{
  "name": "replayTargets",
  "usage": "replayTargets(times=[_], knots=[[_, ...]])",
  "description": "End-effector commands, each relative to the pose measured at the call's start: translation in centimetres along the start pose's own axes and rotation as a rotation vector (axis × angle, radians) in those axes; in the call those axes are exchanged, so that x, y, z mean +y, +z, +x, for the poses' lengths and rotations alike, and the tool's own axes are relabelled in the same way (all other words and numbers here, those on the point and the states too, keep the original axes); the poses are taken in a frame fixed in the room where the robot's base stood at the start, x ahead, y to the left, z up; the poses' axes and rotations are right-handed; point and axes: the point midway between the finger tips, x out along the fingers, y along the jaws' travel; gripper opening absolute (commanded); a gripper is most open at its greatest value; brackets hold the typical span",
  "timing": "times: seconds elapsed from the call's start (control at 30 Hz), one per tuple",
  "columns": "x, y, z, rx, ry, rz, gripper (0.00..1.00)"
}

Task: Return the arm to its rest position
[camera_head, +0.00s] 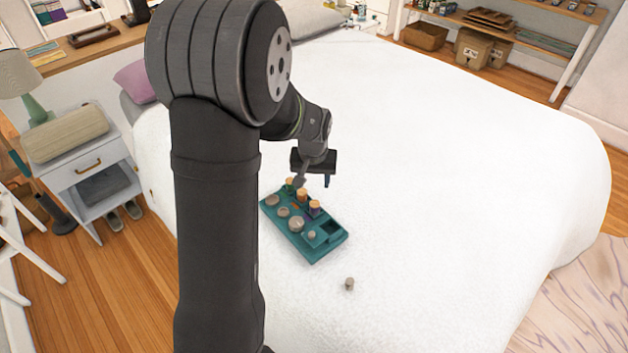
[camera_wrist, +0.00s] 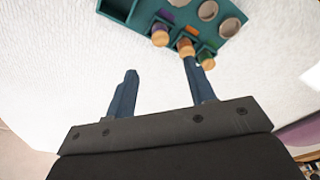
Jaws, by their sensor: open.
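My gripper (camera_head: 314,180) is above the white bed, close to the far right edge of a teal tray (camera_head: 318,250). In the wrist view my gripper (camera_wrist: 158,80) has its two blue fingers apart with only bedcover between them. The teal tray (camera_wrist: 145,14) shows at the top of that view, beyond the fingertips. Several small jars with orange-brown lids, one of them a jar (camera_wrist: 160,36), stand in the tray's compartments. Round bowls, one of them a bowl (camera_head: 296,224), sit along its other side. My dark arm hides part of the bed in the head view.
A small grey-brown cylinder (camera_head: 349,284) stands alone on the bed (camera_head: 470,190) near the tray's front corner. A white nightstand (camera_head: 90,172) with a beige cushion-like object (camera_head: 65,135) and a lamp (camera_head: 18,75) are at left. The bed's right side is clear.

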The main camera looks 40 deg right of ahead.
Motion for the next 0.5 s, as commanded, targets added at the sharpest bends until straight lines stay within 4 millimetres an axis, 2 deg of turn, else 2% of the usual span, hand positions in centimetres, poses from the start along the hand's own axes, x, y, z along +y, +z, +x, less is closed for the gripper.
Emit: replayTargets(times=[0.27, 0.5], knots=[[0.0, 0.0, 1.1, -0.002, 0.0, 0.0, 0.5], [0.0, 0.1, 4.9, -0.003, -0.001, 0.0, 0.5]])
